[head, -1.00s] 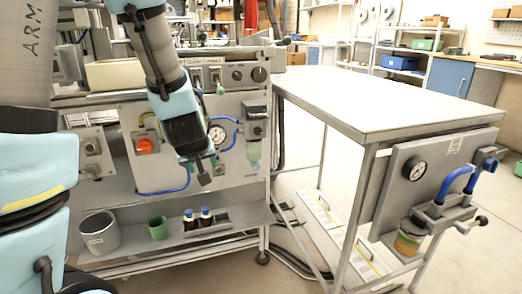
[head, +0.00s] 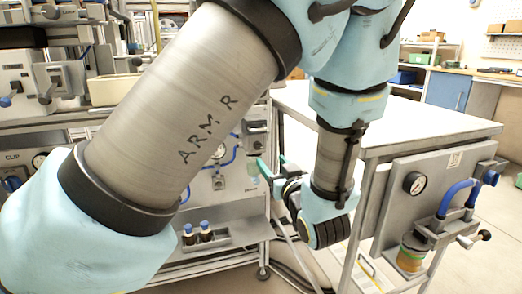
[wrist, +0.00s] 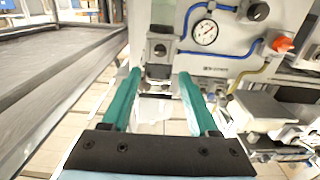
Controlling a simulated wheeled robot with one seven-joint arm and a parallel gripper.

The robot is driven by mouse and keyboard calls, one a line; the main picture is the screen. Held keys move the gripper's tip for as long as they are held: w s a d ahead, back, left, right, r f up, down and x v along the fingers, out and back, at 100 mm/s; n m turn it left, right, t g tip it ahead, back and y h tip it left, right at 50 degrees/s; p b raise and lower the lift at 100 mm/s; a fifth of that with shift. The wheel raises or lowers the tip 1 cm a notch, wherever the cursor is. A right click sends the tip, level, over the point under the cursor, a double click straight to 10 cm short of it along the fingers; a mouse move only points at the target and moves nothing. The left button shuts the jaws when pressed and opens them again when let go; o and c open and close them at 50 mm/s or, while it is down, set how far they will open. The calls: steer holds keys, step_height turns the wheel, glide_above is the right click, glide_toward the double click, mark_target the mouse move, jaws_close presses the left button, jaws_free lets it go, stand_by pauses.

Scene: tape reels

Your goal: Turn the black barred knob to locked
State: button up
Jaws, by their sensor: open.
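My gripper (head: 265,168) is low beside the grey panel in the head view, its teal fingers pointing toward the panel. In the wrist view my gripper (wrist: 159,76) is open and empty, with a gap between the fingers. A dark knob (wrist: 160,48) on a small grey block lies just beyond the fingertips, apart from them. It looks like the black barred knob, but its bar and setting are too small to read. The same block (head: 256,130) shows small in the head view, beside my arm.
A pressure gauge (wrist: 205,32) with blue tubing and an orange knob (wrist: 283,43) are on the panel. A white-topped table (head: 420,112) stands at the right, close to my forearm. Brown bottles (head: 205,232) stand on the lower shelf. My arm hides much of the panel.

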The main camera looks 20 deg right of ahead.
mark_target(259, 147)
steer(key=w, duration=0.6)
steer(key=w+d, duration=0.1)
steer(key=w, duration=0.2)
steer(key=shift+w+d+b, duration=0.1)
steer(key=shift+w+b, duration=0.25)
jaws_close()
